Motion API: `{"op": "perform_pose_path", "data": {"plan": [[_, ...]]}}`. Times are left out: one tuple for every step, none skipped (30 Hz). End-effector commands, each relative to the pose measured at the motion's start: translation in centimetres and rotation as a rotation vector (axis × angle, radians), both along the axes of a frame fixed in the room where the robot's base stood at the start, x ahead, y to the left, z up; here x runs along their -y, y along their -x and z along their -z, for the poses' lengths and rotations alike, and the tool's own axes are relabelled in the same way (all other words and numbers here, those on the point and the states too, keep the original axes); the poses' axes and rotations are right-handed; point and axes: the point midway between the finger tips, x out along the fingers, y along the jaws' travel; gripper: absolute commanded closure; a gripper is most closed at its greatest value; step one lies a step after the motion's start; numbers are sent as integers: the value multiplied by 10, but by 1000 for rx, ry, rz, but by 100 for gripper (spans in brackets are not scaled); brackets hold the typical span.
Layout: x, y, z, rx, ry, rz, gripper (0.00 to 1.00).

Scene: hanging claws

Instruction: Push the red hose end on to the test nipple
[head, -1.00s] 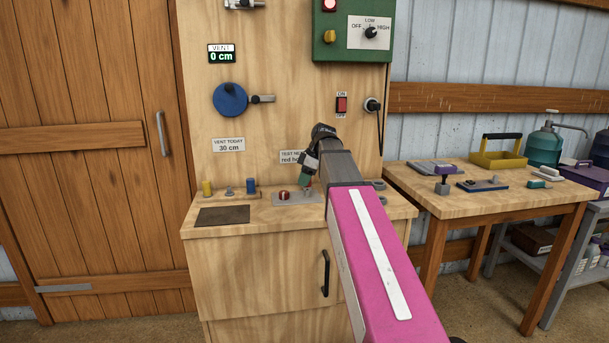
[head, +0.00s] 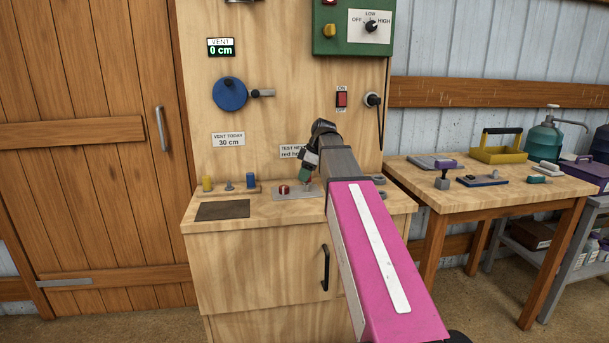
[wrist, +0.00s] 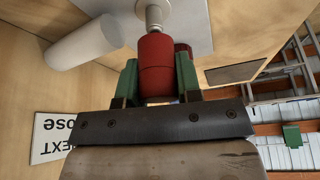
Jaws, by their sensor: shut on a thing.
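My gripper (wrist: 158,82) is shut on the red hose end (wrist: 156,68), which sits between its two green fingers in the wrist view. The light grey test nipple (wrist: 153,14) stands on a grey plate directly in line with the hose end's far face. The two meet in the picture; I cannot tell how far the nipple goes inside. In the head view my gripper (head: 304,176) is tilted down over the right part of the grey plate (head: 286,196). The arm and fingers hide most of the hose end there.
A red knob (head: 283,189) sits on the plate, left of my gripper. Yellow (head: 207,184) and blue (head: 251,185) pegs stand further left, behind a dark mat (head: 222,210). The panel rises close behind.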

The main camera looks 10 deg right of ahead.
Motion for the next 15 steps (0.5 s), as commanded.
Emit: {"op": "perform_pose_path", "data": {"plan": [[0,0,0,0,0,0,100],[0,0,0,0,0,0,100],[0,0,0,0,0,0,100],[0,0,0,0,0,0,100],[0,0,0,0,0,0,100],[0,0,0,0,0,0,100],[0,0,1,0,0,0,100],[0,0,1,0,0,0,100],[0,0,2,0,0,0,100],[0,0,2,0,0,0,100],[0,0,3,0,0,0,100],[0,0,4,0,0,0,100],[0,0,5,0,0,0,100],[0,0,5,0,0,0,100],[0,0,6,0,0,0,100]]}}
